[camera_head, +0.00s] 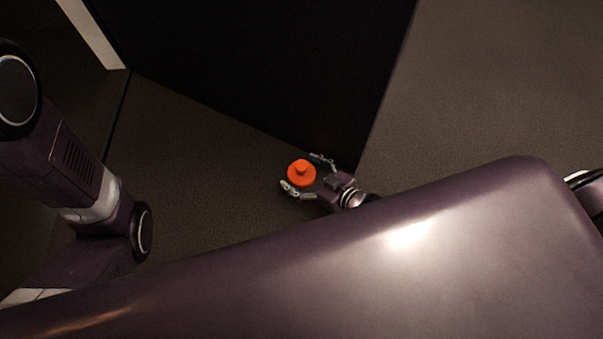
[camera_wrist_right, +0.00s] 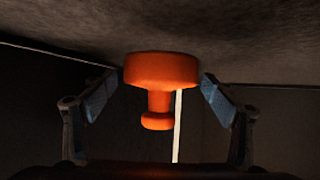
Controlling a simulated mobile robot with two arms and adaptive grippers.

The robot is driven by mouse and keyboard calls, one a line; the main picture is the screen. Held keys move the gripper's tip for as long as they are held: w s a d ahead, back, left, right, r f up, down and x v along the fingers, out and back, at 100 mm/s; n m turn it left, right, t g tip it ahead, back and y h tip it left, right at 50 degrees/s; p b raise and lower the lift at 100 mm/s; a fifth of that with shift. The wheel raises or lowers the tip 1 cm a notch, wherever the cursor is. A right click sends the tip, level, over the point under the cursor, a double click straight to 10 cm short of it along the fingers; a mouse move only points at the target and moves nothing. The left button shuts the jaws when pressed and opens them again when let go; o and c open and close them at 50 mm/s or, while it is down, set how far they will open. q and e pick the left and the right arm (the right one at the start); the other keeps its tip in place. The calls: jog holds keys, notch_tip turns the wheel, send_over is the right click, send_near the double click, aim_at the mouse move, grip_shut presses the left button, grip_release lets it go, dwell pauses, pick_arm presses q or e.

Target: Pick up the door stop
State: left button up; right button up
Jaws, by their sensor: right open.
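The door stop (camera_head: 301,173) is a round orange piece with a wide base and a smaller knob on top. It stands on the floor in the head view. My right gripper (camera_head: 303,175) is open, with one finger on each side of it. In the right wrist view the door stop (camera_wrist_right: 160,73) appears upside down between the two open fingers of the right gripper (camera_wrist_right: 157,93). Slight gaps seem to show between the pads and the base. My left gripper is not in view; only part of my left arm shows at the left.
A large dark panel or box (camera_head: 270,70) stands just behind the door stop, its lower corner close to my right gripper. Brown carpeted floor (camera_head: 200,170) is clear to the left of the door stop, and more open floor (camera_head: 490,90) lies at the right.

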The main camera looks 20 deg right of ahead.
jog(key=shift+c, duration=0.3)
jog(key=c, duration=1.8)
jog(key=shift+w+r, duration=0.1)
jog(key=shift+r, duration=0.05)
jog(key=shift+c, duration=0.5)
